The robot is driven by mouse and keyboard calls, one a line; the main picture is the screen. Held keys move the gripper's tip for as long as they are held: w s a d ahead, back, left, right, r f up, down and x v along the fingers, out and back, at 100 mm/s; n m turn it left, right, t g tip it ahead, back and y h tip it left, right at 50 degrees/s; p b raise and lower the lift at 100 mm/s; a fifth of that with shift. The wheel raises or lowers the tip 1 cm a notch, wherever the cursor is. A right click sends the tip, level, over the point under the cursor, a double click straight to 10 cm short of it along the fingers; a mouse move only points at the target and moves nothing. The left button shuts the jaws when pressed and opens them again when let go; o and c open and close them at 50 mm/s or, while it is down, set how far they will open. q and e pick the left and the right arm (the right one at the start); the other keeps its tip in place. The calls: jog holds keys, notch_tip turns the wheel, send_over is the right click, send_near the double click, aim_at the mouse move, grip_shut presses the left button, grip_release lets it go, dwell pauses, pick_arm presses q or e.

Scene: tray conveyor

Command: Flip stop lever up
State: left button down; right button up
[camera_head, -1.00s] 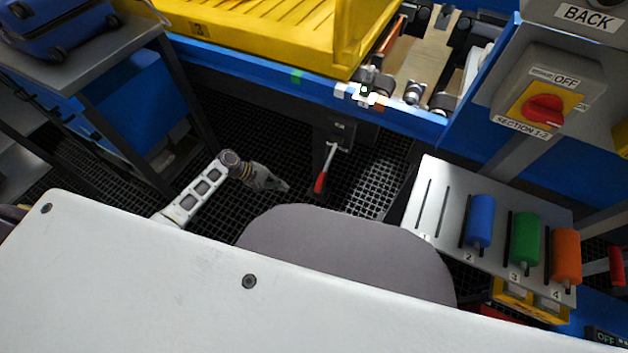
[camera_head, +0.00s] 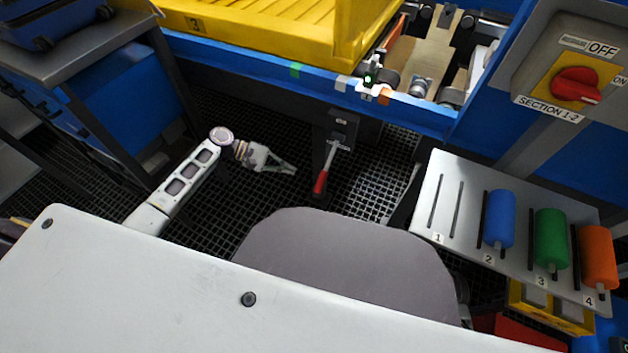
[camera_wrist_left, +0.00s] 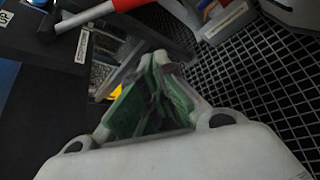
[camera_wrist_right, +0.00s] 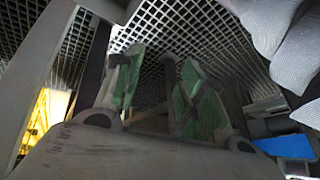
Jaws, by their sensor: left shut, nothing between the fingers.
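The stop lever hangs from a dark bracket under the conveyor's blue rail, a pale shaft with a red grip (camera_head: 320,182) pointing down in the head view. In the left wrist view its red grip (camera_wrist_left: 130,4) and pale shaft cross the top left. My left gripper (camera_head: 292,170) is shut and empty, a short way left of the red grip, its tips pointing at the lever, seemingly without touching. Its green-padded fingers (camera_wrist_left: 158,70) also show in the left wrist view. My right gripper (camera_wrist_right: 157,62) shows only in its wrist view, open with nothing between its fingers.
A yellow tray (camera_head: 265,40) rests on the conveyor above. A red rotary switch (camera_head: 577,85) and a panel with blue, green and orange handles (camera_head: 465,185) stand right. A grey cart (camera_head: 90,50) with a blue case stands left. Black mesh lies below.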

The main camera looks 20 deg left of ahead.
aim_at(327, 167)
pick_arm(q)
jog(key=shift+r, duration=0.25)
pick_arm(e)
jog(key=shift+r, duration=0.15)
pick_arm(q)
jog(key=shift+d, duration=0.1)
jog(key=b+x, duration=0.4)
jog(key=x, duration=0.6)
jog(key=shift+s+d+r, duration=0.1)
jog(key=shift+s+r, duration=0.5)
jog(key=shift+r, duration=0.2)
jog(key=shift+s+d+r, duration=0.1)
jog(key=shift+s+r, duration=0.55)
jog(key=shift+r, duration=0.2)
pick_arm(e)
notch_tip(327, 167, down, 7)
jog(key=a+t+y, duration=0.1)
jog(key=shift+w+a+m, duration=0.25)
jog(key=shift+m, duration=0.05)
pick_arm(q)
jog(key=shift+r, duration=0.1)
pick_arm(e)
jog(key=shift+s, duration=0.2)
